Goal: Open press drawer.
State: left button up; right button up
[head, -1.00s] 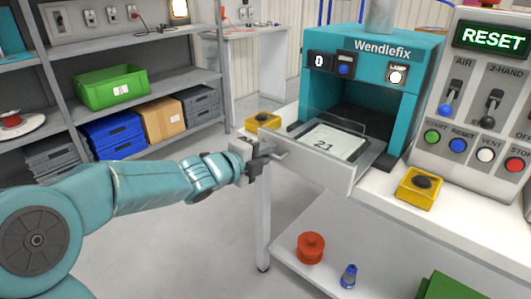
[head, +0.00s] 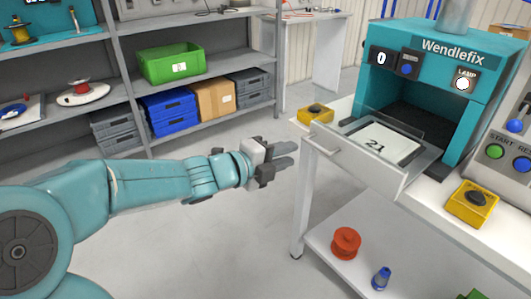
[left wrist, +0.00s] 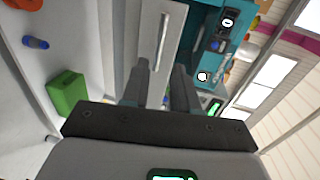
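The teal press (head: 425,65) marked Wendlefix stands on the white bench. Its drawer (head: 352,168) is pulled out toward me, with a white plate marked 21 (head: 380,143) inside. The drawer's bar handle (head: 322,147) is on its front; in the left wrist view the handle (left wrist: 163,36) shows beyond the fingers. My left gripper (head: 281,156) is left of the drawer front, apart from the handle and empty. In the left wrist view its two fingers (left wrist: 162,82) stand apart with a gap between them. My right gripper is in neither view.
Yellow button boxes sit left of the drawer (head: 314,114) and at the right (head: 472,203). A red spool (head: 346,242) and a blue item (head: 381,277) stand on the lower shelf. Shelving with a green bin (head: 171,64) is behind. The floor below my gripper is clear.

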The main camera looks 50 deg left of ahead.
pick_arm(q)
jog(key=p+v, duration=0.1)
jog(key=v, duration=0.4)
jog(key=shift+s+r, duration=0.1)
jog(key=shift+s, duration=0.3)
